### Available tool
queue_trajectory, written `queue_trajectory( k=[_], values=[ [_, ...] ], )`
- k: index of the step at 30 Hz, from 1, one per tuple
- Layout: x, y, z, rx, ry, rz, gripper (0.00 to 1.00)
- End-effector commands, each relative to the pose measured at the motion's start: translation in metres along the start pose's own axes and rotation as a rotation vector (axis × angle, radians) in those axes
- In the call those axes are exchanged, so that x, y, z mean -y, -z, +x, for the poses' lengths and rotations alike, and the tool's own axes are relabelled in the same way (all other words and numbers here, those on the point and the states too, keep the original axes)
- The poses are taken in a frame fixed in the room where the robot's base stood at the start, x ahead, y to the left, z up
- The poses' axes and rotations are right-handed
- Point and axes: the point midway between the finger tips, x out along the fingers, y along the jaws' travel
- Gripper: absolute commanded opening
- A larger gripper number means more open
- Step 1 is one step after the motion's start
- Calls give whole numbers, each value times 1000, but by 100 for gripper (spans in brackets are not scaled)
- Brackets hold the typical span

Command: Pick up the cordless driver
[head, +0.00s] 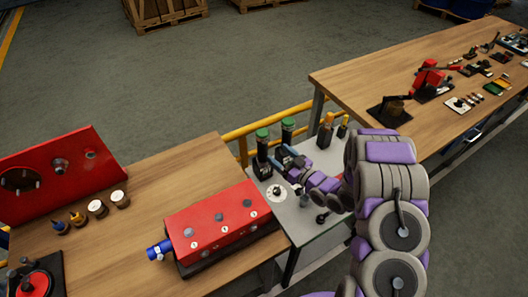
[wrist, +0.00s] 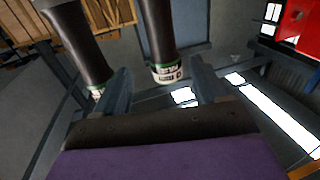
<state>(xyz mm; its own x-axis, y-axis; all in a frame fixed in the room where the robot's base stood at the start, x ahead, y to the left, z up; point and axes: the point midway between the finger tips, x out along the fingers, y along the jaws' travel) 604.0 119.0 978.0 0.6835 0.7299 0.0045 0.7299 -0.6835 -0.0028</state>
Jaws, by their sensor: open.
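Two dark upright tools with green tops stand on the small grey table in the head view, a left one (head: 262,148) and a right one (head: 288,130). They look like cordless drivers; I cannot tell which one the task names. My gripper (head: 279,158) is open beside them, and its jaws hide part of their lower bodies. In the wrist view, one dark cylinder with a green and white labelled end (wrist: 160,42) shows between the open fingers (wrist: 160,85). The other dark cylinder (wrist: 78,40) shows by the left finger. I see no clear contact.
The grey table (head: 310,222) also holds a white dial (head: 276,193) and yellow-and-black tools (head: 326,131). A red box (head: 222,222) sits on the wooden bench at left. A yellow rail (head: 296,111) runs behind. Another wooden bench (head: 365,80) stands at right.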

Motion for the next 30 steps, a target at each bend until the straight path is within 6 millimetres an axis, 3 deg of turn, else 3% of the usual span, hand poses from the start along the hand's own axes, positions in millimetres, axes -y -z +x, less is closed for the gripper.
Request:
queue_trajectory(
  k=[7,17,24,30],
  values=[
    [4,-2,41,3,3,-1,72],
    [1,-5,62,1,2,2,72],
    [2,-12,95,-1,4,-2,72],
    [2,-11,106,2,1,0,72]
  ],
)
